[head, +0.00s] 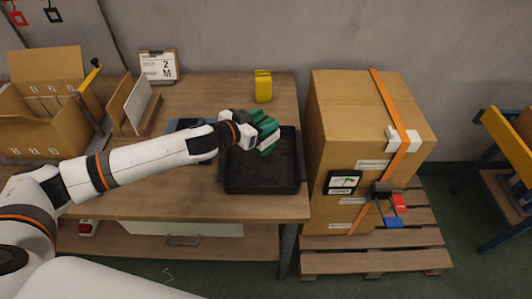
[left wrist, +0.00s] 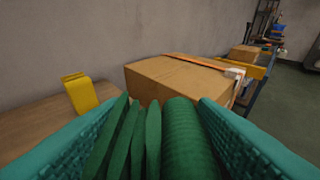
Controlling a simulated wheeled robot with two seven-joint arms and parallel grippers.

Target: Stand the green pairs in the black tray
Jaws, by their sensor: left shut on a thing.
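The black tray (head: 262,178) lies on the wooden table near its right end, and its visible floor looks bare. My left gripper (head: 264,132) is over the tray's back part. In the left wrist view its teal textured fingers stand on both sides of a green bundle (left wrist: 170,140), and it is shut on it. The bundle shows several thin upright green layers beside a thicker rounded green one. I cannot tell how many pairs it holds, or whether its lower end touches the tray. My right gripper is not in view.
A yellow block (head: 263,86) stands behind the tray; the left wrist view shows it too (left wrist: 80,94). A large strapped carton (head: 340,115) on a pallet is right of the table. An open cardboard box (head: 40,125) and a card holder (head: 135,108) are at left.

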